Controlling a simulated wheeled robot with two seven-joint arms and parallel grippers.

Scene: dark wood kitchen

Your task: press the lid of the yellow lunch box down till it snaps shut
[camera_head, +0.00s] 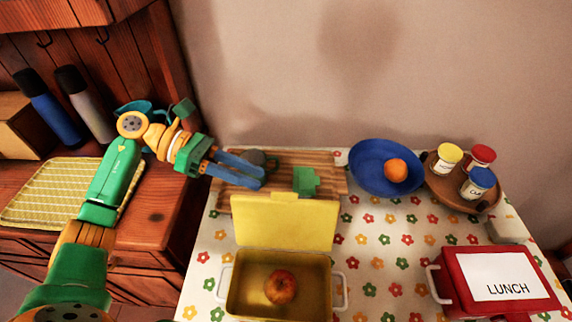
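The yellow lunch box (236,292) stands open at the front of the table, with white handles on its left and right sides. Its lid (285,222) is raised nearly upright at the back edge. A reddish apple (280,286) lies inside the box. My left gripper (262,179) reaches in from the left, above the striped wooden board and behind the lid. Its two blue fingers look apart, with nothing between them, and it does not touch the lid. My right gripper does not show.
A wooden board (328,186) holds a green block (306,181) and a grey object (259,158). A blue bowl (362,180) holds an orange (396,170). Several jars stand on a round wooden tray (446,190). A red LUNCH box (455,290) stands right. Flowered cloth between the boxes is clear.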

